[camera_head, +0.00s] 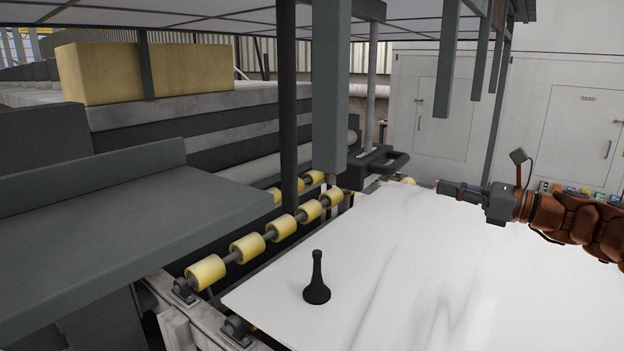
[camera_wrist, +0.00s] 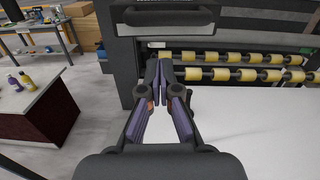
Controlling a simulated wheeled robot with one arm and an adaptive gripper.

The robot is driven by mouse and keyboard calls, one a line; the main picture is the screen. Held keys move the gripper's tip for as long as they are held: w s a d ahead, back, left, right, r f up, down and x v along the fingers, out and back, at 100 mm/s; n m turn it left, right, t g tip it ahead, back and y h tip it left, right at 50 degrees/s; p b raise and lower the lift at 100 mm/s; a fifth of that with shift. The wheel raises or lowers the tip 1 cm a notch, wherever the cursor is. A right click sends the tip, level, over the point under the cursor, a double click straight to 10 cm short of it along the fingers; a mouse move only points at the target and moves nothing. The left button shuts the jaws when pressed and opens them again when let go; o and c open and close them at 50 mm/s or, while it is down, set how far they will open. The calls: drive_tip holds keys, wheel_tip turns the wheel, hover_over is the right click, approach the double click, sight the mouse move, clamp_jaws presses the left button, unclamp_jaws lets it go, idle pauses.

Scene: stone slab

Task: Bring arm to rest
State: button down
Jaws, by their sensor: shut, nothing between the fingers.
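My gripper (camera_head: 441,186) is at the right in the head view, at the end of my orange and black arm, and points left above the far right part of the white slab (camera_head: 400,270). In the wrist view my gripper (camera_wrist: 156,62) has its fingertips together with nothing between them. A black flared object (camera_head: 317,280) with a narrow neck stands upright on the slab near its left edge, well apart from my gripper.
Yellow rollers (camera_head: 248,248) line the slab's left side. A grey vertical post (camera_head: 330,90) and other posts hang from above. White cabinets (camera_head: 430,115) stand at the back. The wrist view shows a dark red counter (camera_wrist: 40,110) with bottles (camera_wrist: 22,80) at left.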

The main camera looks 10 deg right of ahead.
drive_tip(key=s+a+f+n+g, duration=0.2)
drive_tip(key=s+a+n+g, duration=0.15)
drive_tip(key=a, duration=0.55)
drive_tip(key=s+a+f+n+g, duration=0.2)
drive_tip(key=a+n+g, duration=0.15)
drive_tip(key=a, duration=0.45)
drive_tip(key=s+a+f+n+g+h, duration=0.3)
drive_tip(key=s+a+f+n, duration=0.4)
drive_tip(key=s+a+f, duration=0.15)
drive_tip(key=s+a+f+n+g+h+b, duration=0.1)
drive_tip(key=s+a+f+n+g+h, duration=0.2)
drive_tip(key=s+f+n, duration=0.55)
drive_tip(key=s+d+f+n+h, duration=0.2)
drive_tip(key=s+d+f+h, duration=0.1)
drive_tip(key=s+d, duration=0.2)
drive_tip(key=s+d+f+n+g+h, duration=0.1)
drive_tip(key=s+d+f+h, duration=0.3)
drive_tip(key=s, duration=0.6)
drive_tip(key=shift+d+f+n+b, duration=0.15)
drive_tip(key=shift+d+n+b, duration=0.25)
drive_tip(key=shift+d, duration=0.25)
drive_tip(key=shift+a, duration=0.1)
